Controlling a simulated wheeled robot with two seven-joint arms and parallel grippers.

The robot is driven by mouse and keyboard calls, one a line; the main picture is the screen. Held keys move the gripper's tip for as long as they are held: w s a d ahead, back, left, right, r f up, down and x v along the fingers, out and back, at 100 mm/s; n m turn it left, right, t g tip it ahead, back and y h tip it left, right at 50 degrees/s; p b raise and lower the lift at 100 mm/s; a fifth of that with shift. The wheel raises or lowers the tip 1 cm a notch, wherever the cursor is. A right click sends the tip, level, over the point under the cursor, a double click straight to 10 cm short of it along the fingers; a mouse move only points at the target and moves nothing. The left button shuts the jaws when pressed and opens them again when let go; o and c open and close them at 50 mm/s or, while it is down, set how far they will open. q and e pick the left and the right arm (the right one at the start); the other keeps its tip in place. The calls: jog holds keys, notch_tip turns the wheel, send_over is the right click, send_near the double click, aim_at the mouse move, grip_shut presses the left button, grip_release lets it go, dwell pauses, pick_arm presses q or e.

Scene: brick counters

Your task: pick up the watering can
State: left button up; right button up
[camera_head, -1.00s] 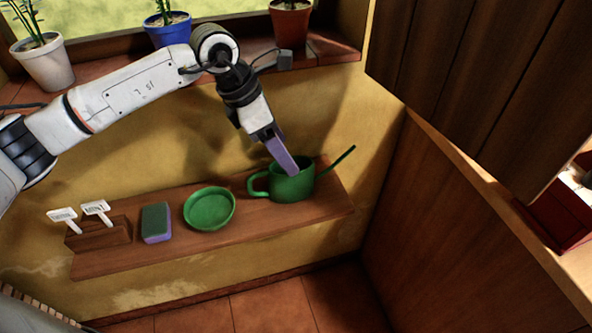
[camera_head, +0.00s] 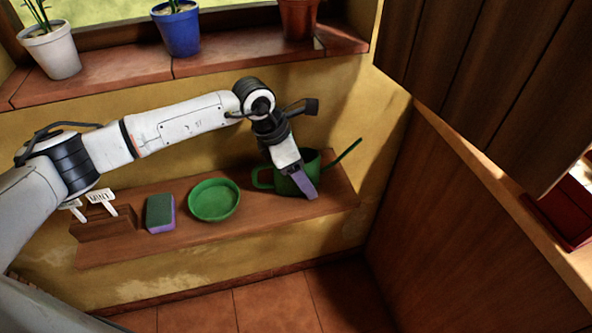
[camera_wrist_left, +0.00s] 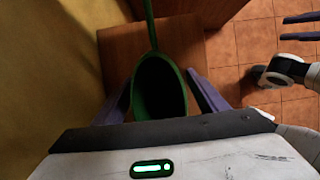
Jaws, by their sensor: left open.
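The green watering can (camera_head: 313,163) stands upright at the right part of the wooden shelf (camera_head: 240,222), its handle to the left and its long spout up to the right. My left gripper (camera_head: 311,194) points down over it, with a purple finger in front of its body. In the left wrist view the can's dark round opening (camera_wrist_left: 160,88) lies between the two spread fingers of my left gripper (camera_wrist_left: 160,80). Whether the fingers touch the can I cannot tell. My right gripper (camera_wrist_left: 284,28) shows at the right edge of the wrist view, its two fingers apart and empty.
Left of the can on the shelf are a green dish (camera_head: 214,200), a green and purple sponge (camera_head: 160,213) and a wooden block (camera_head: 105,222) with white labels. Pots stand on the sill above. A wooden panel (camera_head: 470,220) closes the right side.

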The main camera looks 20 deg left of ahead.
aim_at(311, 154)
pick_arm(q)
jog(key=c, duration=1.6)
jog(key=shift+w+r, duration=0.1)
jog(key=shift+r, duration=0.05)
jog(key=shift+r, duration=0.35)
notch_tip(311, 154, up, 9)
jog(key=shift+r, duration=0.1)
jog(key=s+a+m+g+y, duration=0.1)
jog(key=s+m+g, duration=0.1)
jog(key=s+m, duration=0.4)
jog(key=s+a+m+g+y, duration=0.1)
jog(key=s+a+m+g, duration=0.1)
jog(key=s+m, duration=0.4)
jog(key=s+a+r+m+g+y, duration=0.1)
jog(key=s+a+m+g, duration=0.1)
jog(key=s+m, duration=0.5)
jog(key=shift+a+m+g+y, duration=0.15)
jog(key=shift+m+g, duration=0.05)
jog(key=shift+m, duration=1.25)
jog(key=shift+a+m+g+y, duration=0.1)
jog(key=shift+m+g+y, duration=0.1)
jog(key=shift+m, duration=1.25)
